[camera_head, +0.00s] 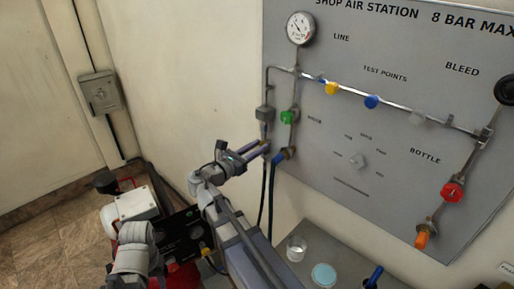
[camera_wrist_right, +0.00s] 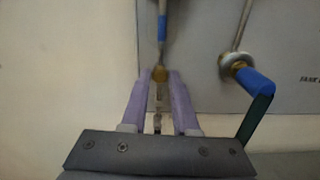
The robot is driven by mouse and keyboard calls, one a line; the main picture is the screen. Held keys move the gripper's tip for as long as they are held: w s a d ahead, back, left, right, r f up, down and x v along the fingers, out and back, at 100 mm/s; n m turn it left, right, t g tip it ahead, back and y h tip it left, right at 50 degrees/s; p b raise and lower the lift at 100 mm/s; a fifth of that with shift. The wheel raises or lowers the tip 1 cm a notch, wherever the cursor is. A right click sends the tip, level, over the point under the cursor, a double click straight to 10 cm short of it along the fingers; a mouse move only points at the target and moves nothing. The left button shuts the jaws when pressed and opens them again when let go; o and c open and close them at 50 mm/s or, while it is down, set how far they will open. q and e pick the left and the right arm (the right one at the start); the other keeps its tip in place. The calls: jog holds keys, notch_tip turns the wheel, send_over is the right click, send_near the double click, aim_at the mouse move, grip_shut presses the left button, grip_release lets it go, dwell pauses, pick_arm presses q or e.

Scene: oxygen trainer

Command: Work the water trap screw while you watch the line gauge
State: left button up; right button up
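The line gauge (camera_head: 300,28) is a round white dial at the top of the panel. Its needle reading is too small to tell. The water trap (camera_head: 265,112) is a grey block on the left pipe. In the right wrist view, a small brass screw (camera_wrist_right: 160,75) hangs below a stem with a blue band. My right gripper (camera_head: 266,147) is under the trap. Its two purple fingers (camera_wrist_right: 160,78) stand apart on either side of the screw, close to it. I cannot tell whether they touch it. My left gripper is not in view.
A green valve handle (camera_head: 288,117) and a blue-handled valve (camera_head: 280,156) sit close right of my right gripper. A dark hose hangs below. The panel (camera_head: 320,190) also carries yellow, blue and red fittings. A clear cup (camera_head: 296,248) stands on a grey surface below.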

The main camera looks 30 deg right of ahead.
grip_shut()
jog(key=shift+m, duration=0.4)
jog(key=m, duration=0.6)
jog(key=shift+m, duration=0.3)
jog(key=m, duration=0.3)
jog(key=shift+m, duration=2)
